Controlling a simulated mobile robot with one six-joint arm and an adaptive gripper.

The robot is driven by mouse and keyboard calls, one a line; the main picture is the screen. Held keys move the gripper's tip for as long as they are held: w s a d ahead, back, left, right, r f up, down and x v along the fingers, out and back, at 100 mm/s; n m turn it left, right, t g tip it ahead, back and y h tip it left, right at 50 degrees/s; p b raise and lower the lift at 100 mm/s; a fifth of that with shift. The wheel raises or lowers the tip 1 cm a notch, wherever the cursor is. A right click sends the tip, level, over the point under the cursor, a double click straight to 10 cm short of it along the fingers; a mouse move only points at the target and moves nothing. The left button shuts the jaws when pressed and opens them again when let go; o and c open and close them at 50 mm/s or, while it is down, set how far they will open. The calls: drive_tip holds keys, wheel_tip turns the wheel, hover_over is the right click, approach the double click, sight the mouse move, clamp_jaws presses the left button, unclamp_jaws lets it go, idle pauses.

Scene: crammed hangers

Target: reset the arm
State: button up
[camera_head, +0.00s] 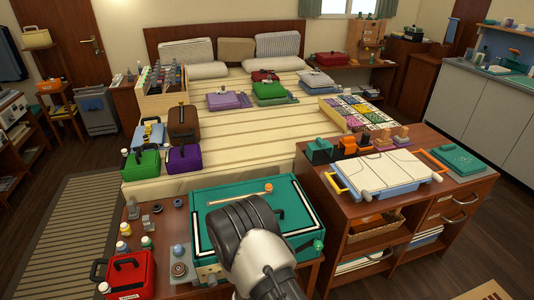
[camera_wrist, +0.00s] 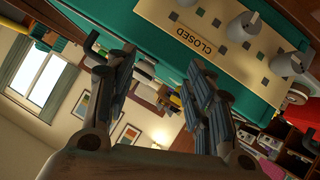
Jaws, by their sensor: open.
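My arm shows at the bottom centre of the head view as a white link with a dark grey rounded joint (camera_head: 245,225), in front of the teal case top. My gripper's fingers do not show clearly there. In the wrist view my gripper (camera_wrist: 158,68) is open, its two dark jointed fingers spread apart with nothing between them. A teal panel with a cream plate (camera_wrist: 215,35) marked "CLOSED" lies beyond the fingers, with several grey knobs on it. I cannot tell how far the fingertips are from it.
The teal case (camera_head: 215,197) lies on a wooden desk with a thin stick on it. A red case (camera_head: 130,275) and small bottles stand left. A wooden cabinet (camera_head: 385,225) bearing a white-topped blue box stands right. A bed (camera_head: 240,130) with coloured cases is behind.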

wheel_tip(320, 180, up, 16)
drive_tip(key=w+d+m+g+y, duration=0.1)
drive_tip(key=w+d+m+g, duration=0.1)
drive_tip(key=w, duration=0.1)
drive_tip(key=s+d+r+m+g, duration=0.1)
drive_tip(key=s+d+r, duration=0.2)
drive_tip(key=r, duration=0.4)
drive_tip(key=s+d+r+g, duration=0.1)
drive_tip(key=s+d+r, duration=0.1)
drive_tip(key=s+r, duration=0.3)
drive_tip(key=s+d+r+g, duration=0.1)
drive_tip(key=s+d+r, duration=0.2)
drive_tip(key=s, duration=0.5)
drive_tip(key=s+d+r+m+g+h, duration=0.1)
drive_tip(key=s+d+r, duration=0.3)
drive_tip(key=s, duration=0.5)
drive_tip(key=s+d+r+m+g, duration=0.1)
drive_tip(key=s+d+r, duration=0.2)
drive_tip(key=s+d, duration=0.2)
drive_tip(key=s, duration=0.3)
drive_tip(key=shift+s+r, duration=0.15)
drive_tip(key=shift+r, duration=0.05)
